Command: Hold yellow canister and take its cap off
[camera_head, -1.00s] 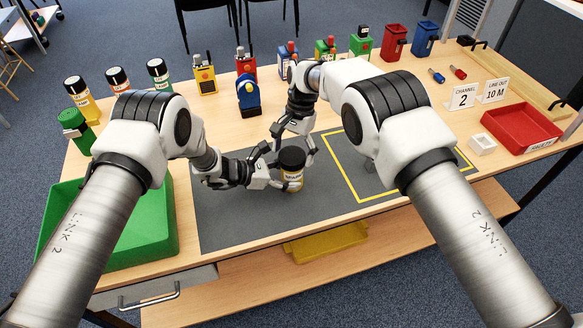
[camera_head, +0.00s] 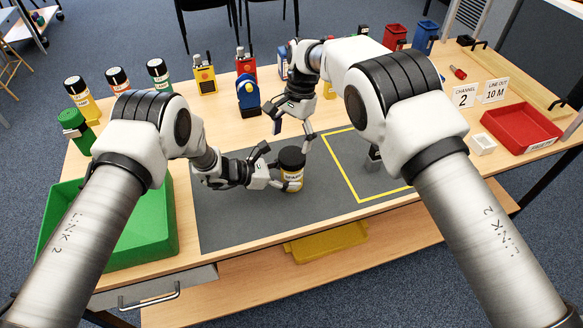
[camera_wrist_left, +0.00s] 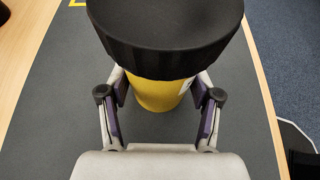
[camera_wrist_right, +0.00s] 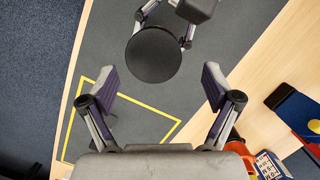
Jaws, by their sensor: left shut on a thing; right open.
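The yellow canister (camera_head: 292,184) stands upright on the grey mat, with its wide black cap (camera_head: 291,157) on top. My left gripper (camera_head: 277,172) is shut around the canister's body from the left. In the left wrist view the fingers flank the yellow body (camera_wrist_left: 160,95) below the cap (camera_wrist_left: 170,35), which hides part of the grip. My right gripper (camera_head: 292,129) is open and empty, above and behind the cap. In the right wrist view the cap (camera_wrist_right: 153,55) shows from above, beyond and between the spread fingers (camera_wrist_right: 158,88), apart from them.
The grey mat (camera_head: 235,220) has a yellow-outlined square (camera_head: 365,198) to the right. A green bin (camera_head: 150,240) is at the left and a red tray (camera_head: 520,128) at the right. Capped canisters, radios and a blue-yellow device (camera_head: 248,97) line the back.

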